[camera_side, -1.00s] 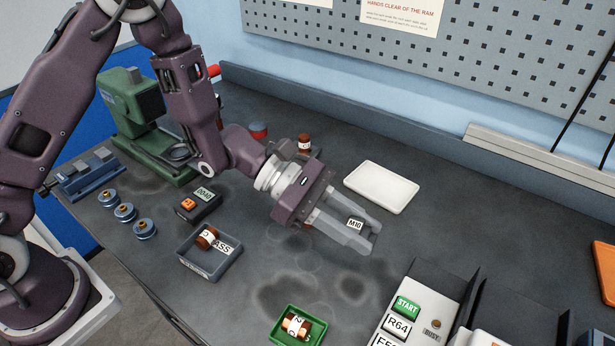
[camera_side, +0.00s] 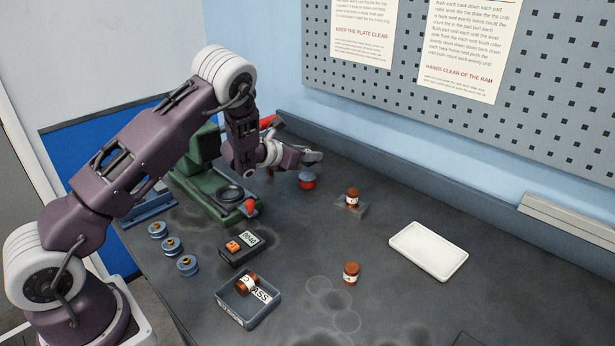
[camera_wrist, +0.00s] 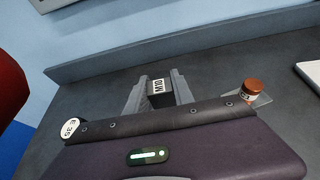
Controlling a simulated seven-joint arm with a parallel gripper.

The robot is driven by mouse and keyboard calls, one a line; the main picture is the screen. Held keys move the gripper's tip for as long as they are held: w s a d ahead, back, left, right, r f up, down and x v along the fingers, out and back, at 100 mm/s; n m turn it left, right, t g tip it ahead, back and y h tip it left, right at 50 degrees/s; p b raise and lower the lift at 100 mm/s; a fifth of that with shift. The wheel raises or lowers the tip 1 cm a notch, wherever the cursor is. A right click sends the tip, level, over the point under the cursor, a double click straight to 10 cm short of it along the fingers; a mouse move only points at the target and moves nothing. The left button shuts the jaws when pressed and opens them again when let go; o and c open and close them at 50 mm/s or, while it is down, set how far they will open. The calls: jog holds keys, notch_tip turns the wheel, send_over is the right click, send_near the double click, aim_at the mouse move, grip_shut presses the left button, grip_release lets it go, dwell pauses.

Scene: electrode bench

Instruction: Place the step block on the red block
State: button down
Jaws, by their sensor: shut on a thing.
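My gripper (camera_side: 314,157) is at the back of the bench in the side view, beside the green press. In the wrist view my gripper (camera_wrist: 158,92) is shut on a dark block labelled M10 (camera_wrist: 160,98). Its lower shape is hidden, so I cannot tell its steps. In the side view the block cannot be made out. No plain red block is clear. A red piece with a blue-grey top (camera_side: 307,181) stands just below my gripper in the side picture. Part of a large red shape (camera_wrist: 10,88) shows at the wrist view's left edge.
The green press (camera_side: 205,185) stands left of my gripper. A brown bottle on a small clear plate (camera_side: 352,198) is to the right and also shows in the wrist view (camera_wrist: 249,90). A white tray (camera_side: 428,251) lies farther right. A scale (camera_side: 239,249) and grey bin (camera_side: 249,299) are in front.

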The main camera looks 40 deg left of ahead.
aim_at(306, 176)
jog(key=f, duration=0.2)
jog(key=a+f, duration=0.1)
jog(key=f, duration=0.1)
jog(key=shift+w+f, duration=0.1)
jog(key=shift+f, duration=0.25)
jog(key=c, duration=1.1)
grip_release()
